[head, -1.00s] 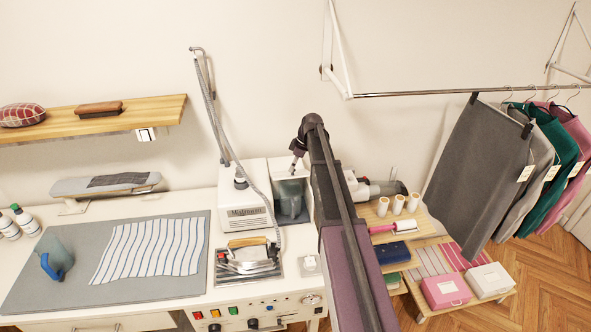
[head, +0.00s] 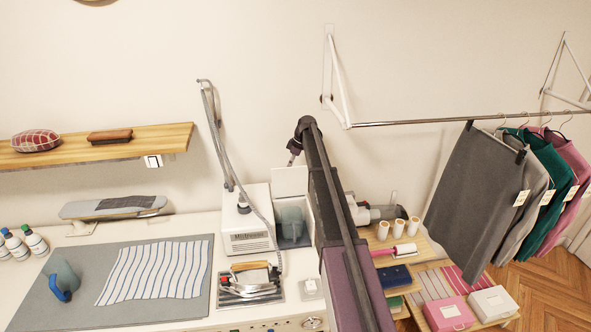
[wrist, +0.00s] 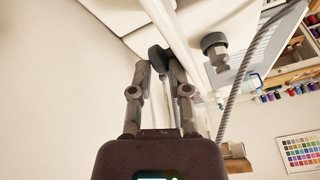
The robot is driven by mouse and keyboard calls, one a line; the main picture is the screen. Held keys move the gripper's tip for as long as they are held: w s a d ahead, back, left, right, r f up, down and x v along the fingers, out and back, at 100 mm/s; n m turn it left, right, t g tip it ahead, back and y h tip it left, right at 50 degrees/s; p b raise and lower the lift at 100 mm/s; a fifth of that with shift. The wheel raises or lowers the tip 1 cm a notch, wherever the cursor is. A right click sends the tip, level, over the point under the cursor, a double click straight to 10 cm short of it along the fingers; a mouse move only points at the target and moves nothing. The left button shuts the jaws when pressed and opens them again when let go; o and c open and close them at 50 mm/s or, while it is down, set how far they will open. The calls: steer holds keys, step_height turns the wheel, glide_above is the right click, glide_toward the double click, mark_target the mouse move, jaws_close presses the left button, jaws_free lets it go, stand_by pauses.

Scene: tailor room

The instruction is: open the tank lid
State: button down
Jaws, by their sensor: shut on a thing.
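The tank lid (head: 289,181) is a white panel, standing raised at the back of the tank beside the white steam unit (head: 245,235) in the head view. Below it the tank (head: 306,238) is open, with a translucent grey-green jug shape (head: 291,222) in its dark mouth. My gripper (wrist: 161,64) is shut on a dark knob-like handle (wrist: 157,54) by a white panel edge in the wrist view. In the head view my gripper (head: 294,157) is small, at the lid's top edge; its fingertips are hard to make out there.
An iron (head: 250,282) rests on its stand in front of the steam unit. A hose on a pole (head: 216,130) rises beside it. My arm hides the bench's right end. A garment rail (head: 440,119) with hanging clothes is at the right.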

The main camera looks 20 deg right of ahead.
steer(key=shift+w+d+f+b, duration=0.1)
steer(key=shift+w+f+b, duration=0.1)
steer(key=shift+w, duration=0.45)
steer(key=shift+w+d+f+b, duration=0.1)
steer(key=shift+w+f+b, duration=0.05)
steer(key=shift+w, duration=0.55)
steer(key=shift+w+d+f+b, duration=0.1)
steer(key=shift+w+f+b, duration=0.1)
steer(key=shift+w, duration=0.45)
